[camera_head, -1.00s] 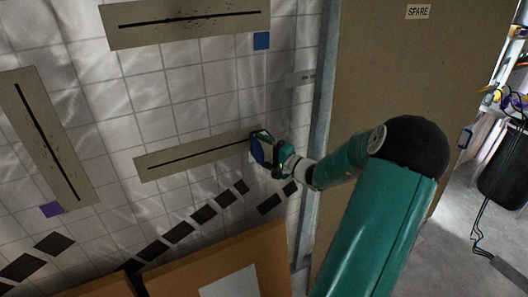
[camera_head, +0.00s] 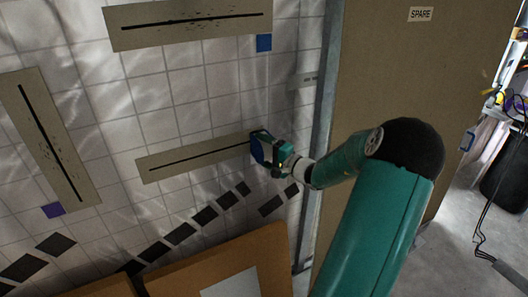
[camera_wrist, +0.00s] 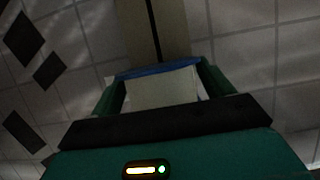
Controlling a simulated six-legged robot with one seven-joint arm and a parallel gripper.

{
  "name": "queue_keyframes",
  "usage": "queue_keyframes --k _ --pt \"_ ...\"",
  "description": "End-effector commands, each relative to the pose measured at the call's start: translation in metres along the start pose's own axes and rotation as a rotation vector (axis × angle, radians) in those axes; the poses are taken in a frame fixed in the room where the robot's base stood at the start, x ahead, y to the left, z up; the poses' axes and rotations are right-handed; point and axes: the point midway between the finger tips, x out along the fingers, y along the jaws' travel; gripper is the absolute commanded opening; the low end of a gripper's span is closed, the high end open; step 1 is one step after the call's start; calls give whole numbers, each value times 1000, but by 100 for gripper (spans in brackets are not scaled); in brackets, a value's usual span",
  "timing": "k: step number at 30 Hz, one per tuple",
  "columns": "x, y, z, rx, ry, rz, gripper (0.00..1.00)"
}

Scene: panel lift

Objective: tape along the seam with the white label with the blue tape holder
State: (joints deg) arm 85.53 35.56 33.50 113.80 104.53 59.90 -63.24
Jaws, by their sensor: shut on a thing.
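The blue tape holder (camera_head: 257,148) is in my gripper (camera_head: 267,151), at the right end of the lower middle seam (camera_head: 196,158), a dark line on a beige strip. In the wrist view my gripper (camera_wrist: 160,88) has its green fingers either side of a pale block with a blue edge (camera_wrist: 155,70). The seam (camera_wrist: 154,30) runs straight ahead from it. No white label shows plainly at this seam; the gripper and holder cover its right end. I cannot tell whether the holder touches the wall.
An upper seam strip (camera_head: 188,22) has a blue label (camera_head: 264,43). A left strip (camera_head: 46,135) has a purple label (camera_head: 52,210). A brown panel marked SPARE (camera_head: 385,75) stands at right. Cardboard-coloured boards (camera_head: 265,255) lean below. Black cables lie on the floor at right.

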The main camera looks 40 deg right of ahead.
Motion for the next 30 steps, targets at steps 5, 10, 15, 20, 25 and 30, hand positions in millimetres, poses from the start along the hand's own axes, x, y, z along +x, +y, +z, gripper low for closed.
queue_keyframes --k 5,10,15,20,25,30 --pt "3 0 -1 0 0 -1 62" --pt "5 0 -2 0 1 0 62" --pt "7 -1 4 -1 -1 -1 62" --pt "11 -1 16 0 -1 -1 62" --pt "16 -1 29 -1 -2 -1 62" --pt "17 -1 33 -1 0 -1 62"
